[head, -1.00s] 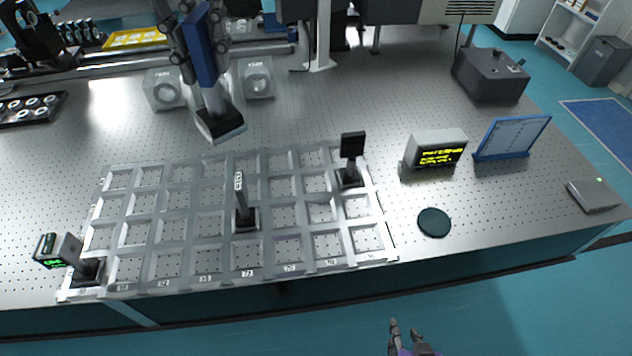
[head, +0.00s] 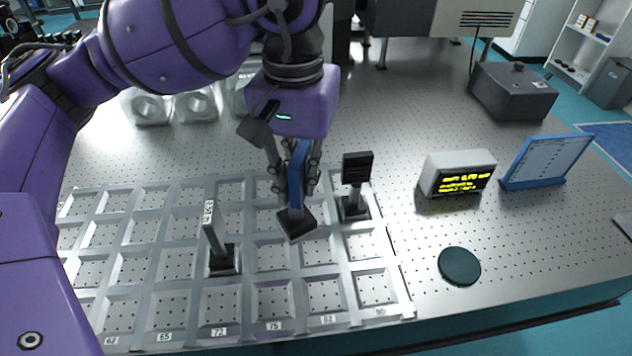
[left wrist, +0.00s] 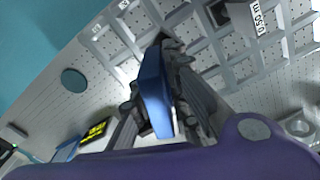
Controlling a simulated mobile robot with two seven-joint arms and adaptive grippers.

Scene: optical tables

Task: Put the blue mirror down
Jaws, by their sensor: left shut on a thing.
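The blue mirror (head: 297,176) is a narrow blue plate on a post with a square black base (head: 296,224). My left gripper (head: 295,170) is shut on its blue plate and holds it over the grey grid rack (head: 183,325), between two other posts. The base looks slightly tilted; I cannot tell whether it touches the rack. In the left wrist view the blue mirror (left wrist: 153,92) sits between the fingers (left wrist: 158,100). My right gripper is not in view.
A post labelled component (head: 215,235) stands left of the mirror, and a black-headed one (head: 356,175) stands close on its right. A yellow-text display (head: 458,174), dark disc (head: 459,266) and blue-framed board (head: 546,160) are farther right. Several nearby rack cells are empty.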

